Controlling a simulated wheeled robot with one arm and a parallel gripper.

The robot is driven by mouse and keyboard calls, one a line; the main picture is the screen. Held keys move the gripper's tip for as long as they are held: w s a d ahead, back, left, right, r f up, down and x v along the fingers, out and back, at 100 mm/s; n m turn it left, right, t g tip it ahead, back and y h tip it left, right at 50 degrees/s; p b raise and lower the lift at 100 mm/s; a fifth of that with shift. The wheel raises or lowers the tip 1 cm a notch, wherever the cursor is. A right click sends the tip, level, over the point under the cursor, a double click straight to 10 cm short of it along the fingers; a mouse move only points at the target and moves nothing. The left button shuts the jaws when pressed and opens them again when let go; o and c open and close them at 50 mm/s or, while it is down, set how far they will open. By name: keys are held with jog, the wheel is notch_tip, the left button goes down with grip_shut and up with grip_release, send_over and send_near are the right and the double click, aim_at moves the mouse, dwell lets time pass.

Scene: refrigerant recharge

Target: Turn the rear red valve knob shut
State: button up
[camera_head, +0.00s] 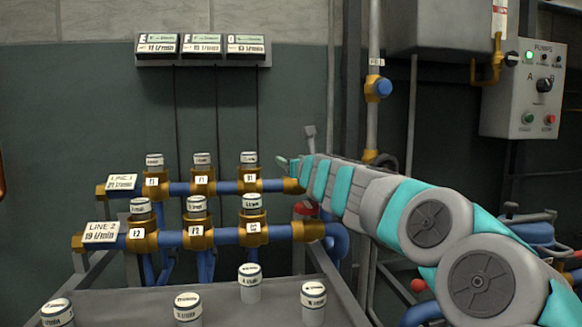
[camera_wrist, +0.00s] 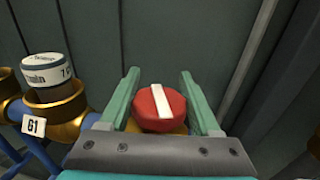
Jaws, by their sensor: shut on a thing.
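The rear red valve knob (camera_wrist: 148,119) shows in the wrist view as a round red cap with a white bar across its top. The bar runs nearly up and down the picture, leaning slightly. My gripper (camera_wrist: 159,75) has one green finger on each side of the knob and is shut on it. In the head view my gripper (camera_head: 290,166) is at the right end of the rear pipe row and hides this knob. Another red knob (camera_head: 305,209) shows partly below my arm, at the right end of the front row.
Capped cartridges stand on the rear pipe (camera_head: 227,187) and front pipe (camera_head: 224,236), left of my gripper. Several loose cartridges stand on the grey bench (camera_head: 220,306). A vertical pipe with a blue knob (camera_head: 384,87) is behind my arm.

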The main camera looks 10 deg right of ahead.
jog(key=shift+d+m+h+b, duration=0.2)
jog(key=shift+m+h+b, duration=0.65)
jog(key=shift+h, duration=0.65)
jog(key=shift+d+m+h+b, duration=0.2)
jog(key=shift+m+h+b, duration=0.35)
jog(key=shift+m+h, duration=0.75)
jog(key=shift+h, duration=0.4)
jog(key=o, duration=1.4)
jog(key=shift+s, duration=0.1)
jog(key=shift+b+v, duration=0.75)
jog(key=shift+v, duration=3.05)
jog(key=shift+r, duration=0.1)
